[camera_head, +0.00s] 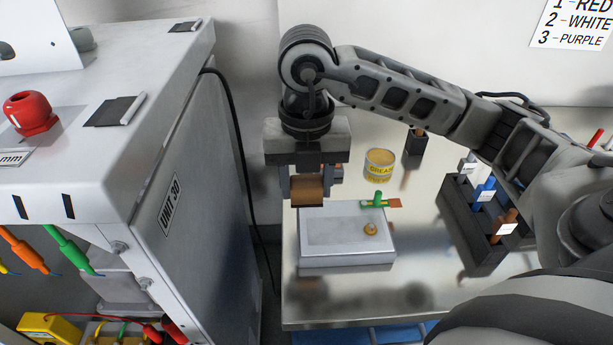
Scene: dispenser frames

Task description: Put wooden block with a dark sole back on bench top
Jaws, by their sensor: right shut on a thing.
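The wooden block (308,190) is brown and sits between the fingers of my right gripper (307,193). The gripper is shut on it and points down. The block shows just above and behind the back left part of a grey box on the bench top (350,294). I cannot tell whether the block touches anything below, and its dark sole is not clearly visible. My left gripper is out of view.
A dark rack (470,225) with colored items is at right. A large cabinet (185,190) stands close at left. Bare bench lies in front.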

